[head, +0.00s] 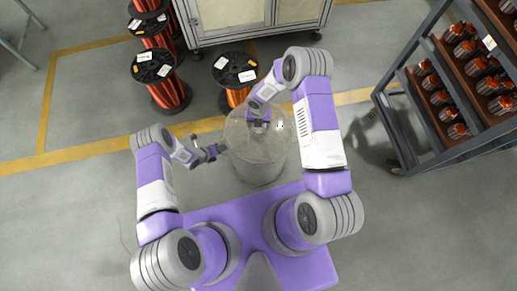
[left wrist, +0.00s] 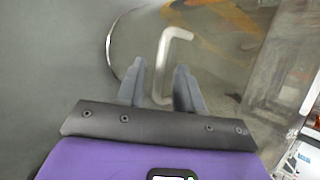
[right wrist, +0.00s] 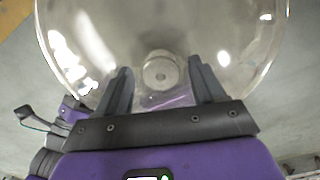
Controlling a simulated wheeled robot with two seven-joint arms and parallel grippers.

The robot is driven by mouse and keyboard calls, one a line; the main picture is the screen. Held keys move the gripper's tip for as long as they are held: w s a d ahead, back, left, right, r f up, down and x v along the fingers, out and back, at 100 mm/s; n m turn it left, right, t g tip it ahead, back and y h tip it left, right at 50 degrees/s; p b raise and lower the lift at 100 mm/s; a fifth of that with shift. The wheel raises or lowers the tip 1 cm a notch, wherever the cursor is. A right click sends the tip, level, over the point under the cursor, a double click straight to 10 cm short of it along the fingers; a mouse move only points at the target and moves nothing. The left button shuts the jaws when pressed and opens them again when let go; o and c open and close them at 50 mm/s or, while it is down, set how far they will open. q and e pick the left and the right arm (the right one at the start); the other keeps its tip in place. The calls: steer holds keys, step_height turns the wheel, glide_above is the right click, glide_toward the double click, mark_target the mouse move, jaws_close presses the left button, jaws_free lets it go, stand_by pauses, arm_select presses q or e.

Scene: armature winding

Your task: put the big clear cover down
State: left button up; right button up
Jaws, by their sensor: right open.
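The big clear cover (head: 262,170) is a see-through, upright-looking cylinder in front of me in the head view. I cannot tell whether its bottom edge touches the floor. My left gripper (head: 218,150) is at its left side. In the left wrist view, the left fingers (left wrist: 160,68) are apart, with a pale bar handle (left wrist: 163,50) of the cover showing between them. My right gripper (head: 259,124) is over the cover's top. In the right wrist view, the right fingers (right wrist: 158,70) are open, with a round knob (right wrist: 159,73) showing between and beyond them.
Spools of orange wire (head: 170,92) stand at the back left, one of them (head: 237,72) just behind the cover. A white cabinet (head: 262,35) stands at the back. A dark rack (head: 403,105) of orange-red parts is at the right. Floor left of the cover is clear.

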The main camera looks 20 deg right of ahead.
steer(key=shift+r, duration=0.25)
arm_select(q)
steer(key=v, duration=1.2)
arm_select(e)
step_height(320, 180, up, 12)
steer(key=shift+f, duration=0.2)
